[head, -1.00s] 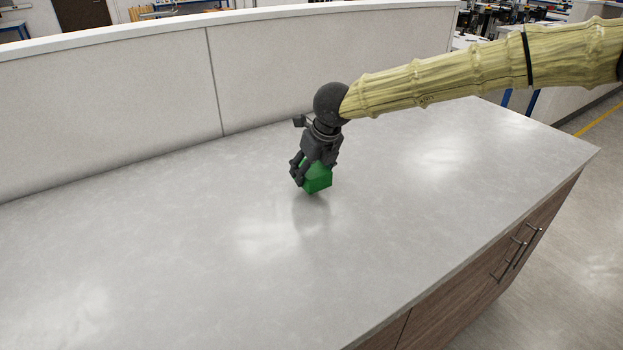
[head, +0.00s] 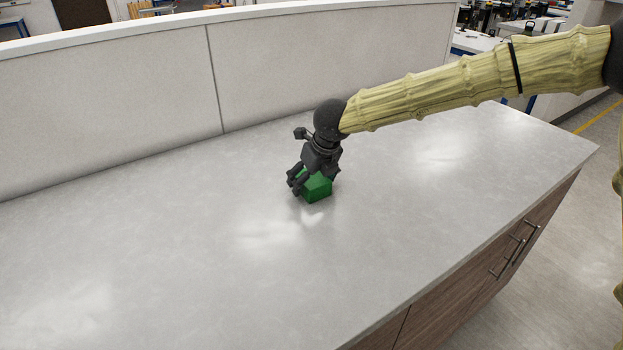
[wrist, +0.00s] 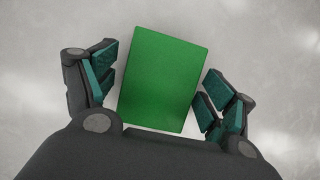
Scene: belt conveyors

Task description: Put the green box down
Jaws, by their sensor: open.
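The green box (head: 317,187) is on the grey countertop (head: 240,270), near the middle of the head view. My gripper (head: 314,186) is over it from above, partly hiding its upper and left sides. In the wrist view, the green box (wrist: 163,79) lies between the two fingers of my gripper (wrist: 155,88). The fingers are open, with a gap on each side of the box. The box looks slightly turned relative to the fingers.
A pale panel wall (head: 130,95) runs along the back of the counter. The counter's front edge lies at the lower right, above wooden cabinets (head: 440,285) with metal handles. The counter around the box is clear.

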